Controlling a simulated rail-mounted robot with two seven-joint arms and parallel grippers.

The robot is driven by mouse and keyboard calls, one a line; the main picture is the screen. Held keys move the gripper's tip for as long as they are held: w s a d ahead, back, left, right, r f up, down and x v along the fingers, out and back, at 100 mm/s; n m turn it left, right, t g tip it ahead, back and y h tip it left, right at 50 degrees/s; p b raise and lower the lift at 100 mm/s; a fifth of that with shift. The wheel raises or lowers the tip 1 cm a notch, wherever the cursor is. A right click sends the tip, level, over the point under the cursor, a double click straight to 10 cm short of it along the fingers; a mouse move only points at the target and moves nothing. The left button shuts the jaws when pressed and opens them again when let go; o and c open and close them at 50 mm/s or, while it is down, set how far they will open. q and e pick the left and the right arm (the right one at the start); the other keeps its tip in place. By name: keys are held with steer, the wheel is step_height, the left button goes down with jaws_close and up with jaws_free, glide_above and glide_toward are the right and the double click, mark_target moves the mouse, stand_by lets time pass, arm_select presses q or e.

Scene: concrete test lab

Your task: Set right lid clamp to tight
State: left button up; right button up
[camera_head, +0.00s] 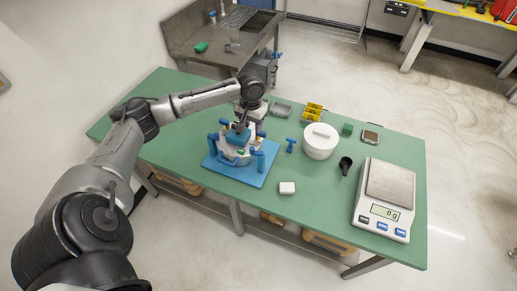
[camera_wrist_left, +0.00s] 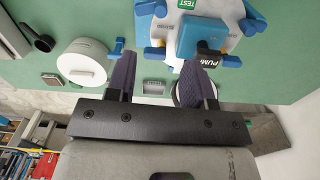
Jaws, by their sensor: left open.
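A white pump housing with a blue block (camera_head: 237,137) on top sits on a blue base plate (camera_head: 232,172) on the green table. Blue clamp handles stand around it, one at the left (camera_head: 212,144) and one at the right front (camera_head: 258,161). My left gripper (camera_head: 240,125) is above the housing's back part in the head view. In the left wrist view the jaws (camera_wrist_left: 161,62) are apart with nothing between them. The white housing (camera_wrist_left: 235,40), with PUMP and TEST labels, lies beyond the right finger. The clamps' exact settings cannot be told. My right gripper is not in view.
A white round lidded pot (camera_head: 319,145), a blue T-shaped piece (camera_head: 291,145), a black scoop (camera_head: 345,165), a small white box (camera_head: 287,188) and a scale reading 0 g (camera_head: 388,192) stand to the right. A grey tray (camera_head: 281,110) and yellow rack (camera_head: 312,112) are behind.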

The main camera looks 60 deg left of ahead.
mark_target(252, 148)
arm_select(q)
steer(key=shift+n, duration=0.8)
step_height(252, 148, down, 14)
steer(key=shift+r+p, duration=0.1)
steer(key=shift+p, duration=0.2)
